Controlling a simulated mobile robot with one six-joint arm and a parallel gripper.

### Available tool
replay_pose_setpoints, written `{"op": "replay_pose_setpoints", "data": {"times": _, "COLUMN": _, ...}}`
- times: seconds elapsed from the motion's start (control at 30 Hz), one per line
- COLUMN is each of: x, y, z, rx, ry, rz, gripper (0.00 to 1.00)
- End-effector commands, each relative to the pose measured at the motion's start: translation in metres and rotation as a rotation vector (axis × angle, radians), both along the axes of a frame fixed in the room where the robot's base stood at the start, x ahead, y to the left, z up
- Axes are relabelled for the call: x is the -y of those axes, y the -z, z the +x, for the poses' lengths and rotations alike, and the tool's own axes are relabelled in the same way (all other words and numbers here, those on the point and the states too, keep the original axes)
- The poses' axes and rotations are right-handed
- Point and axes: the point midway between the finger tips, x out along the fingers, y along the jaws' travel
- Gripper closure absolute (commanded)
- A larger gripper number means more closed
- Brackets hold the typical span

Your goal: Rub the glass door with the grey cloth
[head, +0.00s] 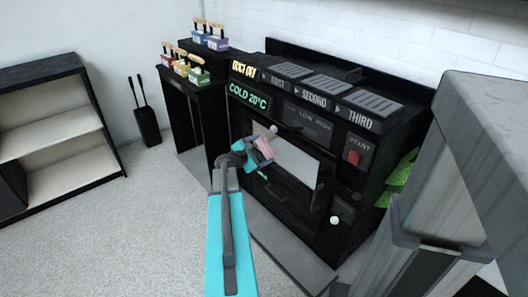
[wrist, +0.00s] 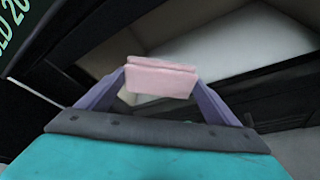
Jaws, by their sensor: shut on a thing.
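My gripper (head: 256,152) is shut on a small folded pink cloth-like pad (head: 264,147). In the wrist view the pad (wrist: 160,77) sits between the two purple fingers. It looks pink, not grey. The glass door (head: 292,156) is the pale, reflective panel on the front of the black machine. In the head view my gripper and the pad overlap the door's left part. In the wrist view the pale panel (wrist: 225,45) lies behind the pad. I cannot tell whether the pad touches the glass.
The black machine (head: 315,120) has a red start button (head: 354,157) and a white knob (head: 335,220). Colourful boxes (head: 190,68) stand on black stands to its left. A grey cabinet (head: 480,140) stands close at right. Open floor (head: 110,225) lies at left.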

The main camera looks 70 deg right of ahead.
Motion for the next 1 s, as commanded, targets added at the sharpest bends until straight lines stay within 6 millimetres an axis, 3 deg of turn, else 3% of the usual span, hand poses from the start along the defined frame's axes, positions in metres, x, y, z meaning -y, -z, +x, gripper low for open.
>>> {"op": "replay_pose_setpoints", "data": {"times": 0.43, "x": 0.002, "y": 0.0, "z": 0.003, "rx": 0.0, "ry": -0.001, "rz": 0.001, "gripper": 0.33}}
{"op": "replay_pose_setpoints", "data": {"times": 1.0, "x": 0.021, "y": 0.0, "z": 0.027, "rx": 0.0, "ry": 0.0, "rz": 0.0, "gripper": 0.33}}
